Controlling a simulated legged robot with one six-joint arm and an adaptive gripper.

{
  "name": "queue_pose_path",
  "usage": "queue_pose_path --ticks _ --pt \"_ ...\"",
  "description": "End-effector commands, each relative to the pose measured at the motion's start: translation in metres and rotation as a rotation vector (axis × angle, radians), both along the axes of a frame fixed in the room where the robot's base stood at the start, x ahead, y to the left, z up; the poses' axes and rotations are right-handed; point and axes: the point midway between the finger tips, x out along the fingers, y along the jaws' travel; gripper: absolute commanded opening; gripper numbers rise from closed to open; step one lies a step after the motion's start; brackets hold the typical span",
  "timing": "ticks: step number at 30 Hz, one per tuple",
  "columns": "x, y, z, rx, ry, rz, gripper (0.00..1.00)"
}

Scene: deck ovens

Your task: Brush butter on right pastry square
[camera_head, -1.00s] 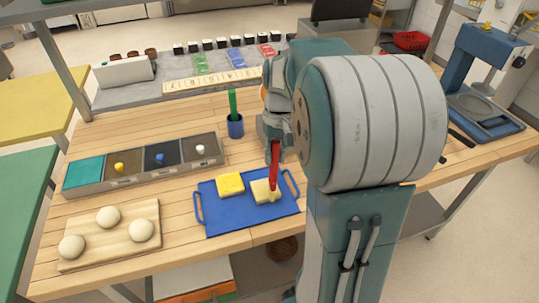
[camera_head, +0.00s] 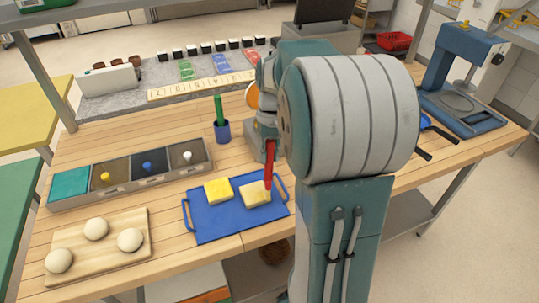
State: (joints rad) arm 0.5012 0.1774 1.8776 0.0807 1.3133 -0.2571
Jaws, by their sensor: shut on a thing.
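Two pastry squares lie on a blue tray (camera_head: 215,229). The left pastry square (camera_head: 218,190) looks evenly yellow. The right pastry square (camera_head: 256,195) is paler, with some yellow on its top. My gripper (camera_head: 269,148) is shut on a red brush (camera_head: 269,172), held nearly upright with its lower end at the right square's right part. Whether the bristles touch the square is hard to tell. My arm hides part of the gripper and the table behind it.
A blue cup (camera_head: 221,131) with a green-handled tool (camera_head: 218,108) stands behind the tray. A bin row (camera_head: 132,189) with coloured knobs is at the left. A board (camera_head: 75,262) with dough balls is at front left. A blue press (camera_head: 463,75) stands at far right.

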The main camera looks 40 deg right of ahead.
Motion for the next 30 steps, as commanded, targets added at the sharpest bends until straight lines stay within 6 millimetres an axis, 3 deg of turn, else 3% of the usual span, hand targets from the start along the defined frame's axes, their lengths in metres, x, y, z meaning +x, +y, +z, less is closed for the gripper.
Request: queue_pose_path --ticks 30 --pt "0.014 0.05 -0.002 0.002 0.0 0.001 0.0"
